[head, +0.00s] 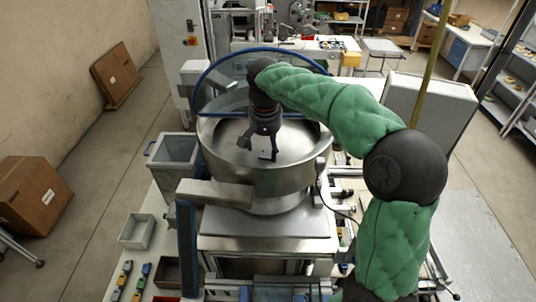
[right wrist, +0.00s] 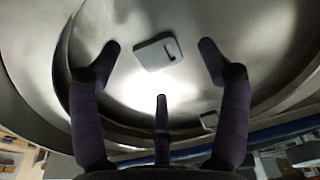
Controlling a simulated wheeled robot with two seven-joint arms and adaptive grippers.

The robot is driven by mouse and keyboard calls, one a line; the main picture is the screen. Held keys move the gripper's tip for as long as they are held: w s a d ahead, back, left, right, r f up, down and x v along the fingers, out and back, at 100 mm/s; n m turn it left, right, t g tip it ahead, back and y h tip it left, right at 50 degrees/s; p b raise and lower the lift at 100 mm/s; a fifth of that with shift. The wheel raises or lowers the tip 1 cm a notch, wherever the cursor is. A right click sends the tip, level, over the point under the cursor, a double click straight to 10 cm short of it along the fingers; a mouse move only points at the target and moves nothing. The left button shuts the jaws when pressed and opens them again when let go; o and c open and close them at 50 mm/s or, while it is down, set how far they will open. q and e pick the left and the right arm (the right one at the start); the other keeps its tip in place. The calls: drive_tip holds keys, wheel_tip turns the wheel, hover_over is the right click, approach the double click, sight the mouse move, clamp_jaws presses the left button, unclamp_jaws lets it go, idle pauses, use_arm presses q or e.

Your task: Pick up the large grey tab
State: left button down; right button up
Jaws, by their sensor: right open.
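A grey tab (right wrist: 157,52) with a dark slot near one edge lies on the shiny inner surface of the round metal bowl (head: 222,128). In the right wrist view it is ahead of my right gripper, between the two spread outer fingertips and apart from them. A smaller-looking grey piece (right wrist: 209,121) lies lower right, near the bowl's edge. My right gripper (head: 259,146) points down into the bowl, its fingers open and empty. In the head view I cannot make out the tab clearly. My left gripper is not in view.
The bowl's raised metal wall surrounds my right gripper, with a blue hoop (head: 222,60) behind it. A grey bin (head: 174,150) stands left of the bowl. A small grey box (head: 137,231) sits at the front left. A white cabinet (head: 432,103) stands at the right.

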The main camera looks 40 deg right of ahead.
sight(267, 153)
drive_tip(key=f, duration=0.3)
drive_tip(key=shift+w+d+p, duration=0.1)
drive_tip(key=shift+d+p, duration=0.2)
drive_tip(key=shift+w+f, duration=0.15)
drive_tip(key=c, duration=0.9)
drive_tip(key=shift+c, duration=0.2)
